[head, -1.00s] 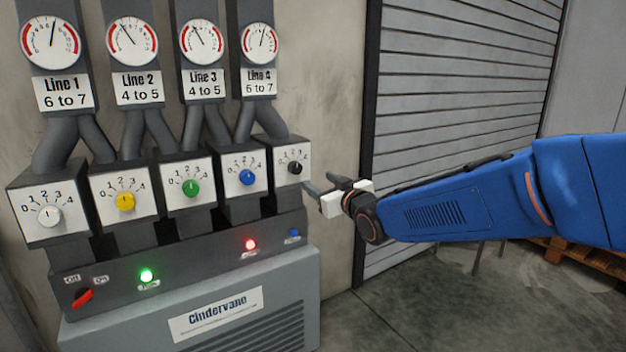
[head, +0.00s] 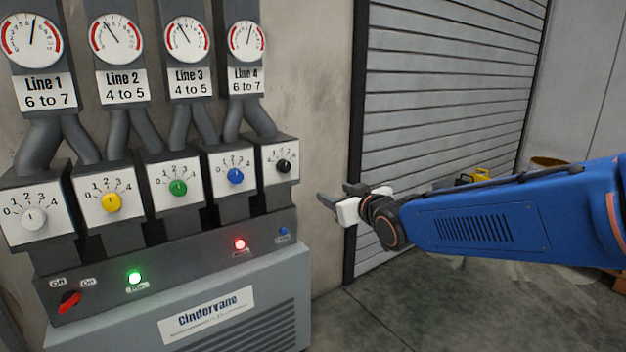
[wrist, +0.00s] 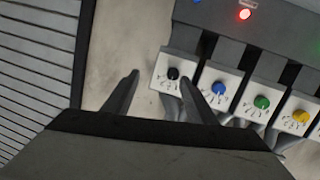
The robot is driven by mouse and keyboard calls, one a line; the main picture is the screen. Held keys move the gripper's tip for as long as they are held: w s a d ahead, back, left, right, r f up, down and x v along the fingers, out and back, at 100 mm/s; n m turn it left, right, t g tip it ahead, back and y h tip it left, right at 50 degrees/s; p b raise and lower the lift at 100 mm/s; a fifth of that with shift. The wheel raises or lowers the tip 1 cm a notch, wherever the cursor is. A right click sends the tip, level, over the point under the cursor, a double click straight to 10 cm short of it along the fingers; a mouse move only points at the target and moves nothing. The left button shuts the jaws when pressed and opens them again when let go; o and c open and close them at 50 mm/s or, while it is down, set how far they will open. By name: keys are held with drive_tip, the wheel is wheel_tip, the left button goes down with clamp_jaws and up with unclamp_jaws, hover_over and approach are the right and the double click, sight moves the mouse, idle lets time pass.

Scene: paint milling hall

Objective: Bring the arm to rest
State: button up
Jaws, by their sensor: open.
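My gripper (head: 335,200) is open and empty in the head view, to the right of the control panel and apart from it. My blue arm reaches in from the right edge. In the wrist view my gripper's two dark fingers (wrist: 158,98) stand apart, with bare wall and the black knob (wrist: 173,73) seen beyond them. The panel (head: 170,255) carries a white knob (head: 33,217), a yellow knob (head: 111,202), a green knob (head: 178,187), a blue knob (head: 236,175) and a black knob (head: 284,166).
Several gauges, labelled Line 1 (head: 38,40) to Line 4 (head: 247,41), stand above the knobs. A green lamp (head: 134,278) and a red lamp (head: 240,244) glow near a red switch (head: 69,300). A slatted shutter (head: 440,90) stands behind my arm. The floor (head: 390,315) at front right is clear.

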drive_tip(key=s+d+f+m+g+h, duration=0.2)
drive_tip(key=s+d+f+h, duration=0.2)
drive_tip(key=s+d, duration=0.45)
drive_tip(key=s+d+f+m+g+h, duration=0.1)
drive_tip(key=s+d+f, duration=0.3)
drive_tip(key=s, duration=0.5)
drive_tip(key=s+d+f+m+g, duration=0.2)
drive_tip(key=s+d+f+g, duration=0.2)
drive_tip(key=s, duration=0.5)
drive_tip(key=s+d+f+m+g+h, duration=0.1)
drive_tip(key=s+d+f+g, duration=0.1)
drive_tip(key=s+d+f, duration=0.2)
drive_tip(key=s+d, duration=0.2)
drive_tip(key=s, duration=0.2)
drive_tip(key=shift+s+g+h, duration=0.3)
drive_tip(key=shift+s+g, duration=0.1)
